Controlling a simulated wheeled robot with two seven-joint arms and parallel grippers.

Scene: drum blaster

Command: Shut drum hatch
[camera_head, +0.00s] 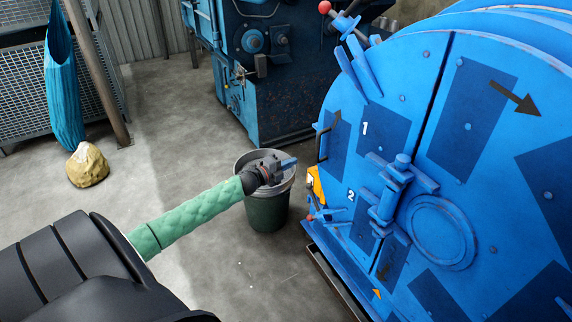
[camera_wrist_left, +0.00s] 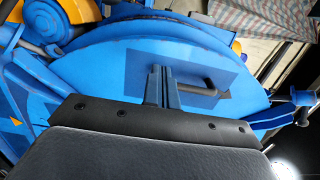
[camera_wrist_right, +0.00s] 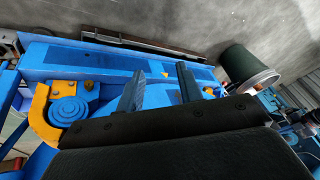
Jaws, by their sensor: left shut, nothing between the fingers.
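The blue drum hatch (camera_head: 405,70) fills the right of the head view, marked 1 and 2, with a dark seam across it. A bar handle (camera_head: 328,137) sits near its left edge, and a latch (camera_head: 392,190) is at its middle. I cannot tell whether the hatch is fully closed. My left gripper (camera_head: 287,163) is shut and empty, left of the hatch and apart from the handle. In the left wrist view its fingers (camera_wrist_left: 161,85) appear before a blue panel with a handle (camera_wrist_left: 205,90). My right gripper (camera_wrist_right: 160,88) shows only in its wrist view, with its fingers apart and empty.
A green bucket (camera_head: 265,212) stands on the floor below my left gripper. A blue machine (camera_head: 265,95) is at the back. The concrete floor (camera_head: 170,100) between is clear. An orange hook-shaped part (camera_wrist_right: 40,115) is near my right gripper.

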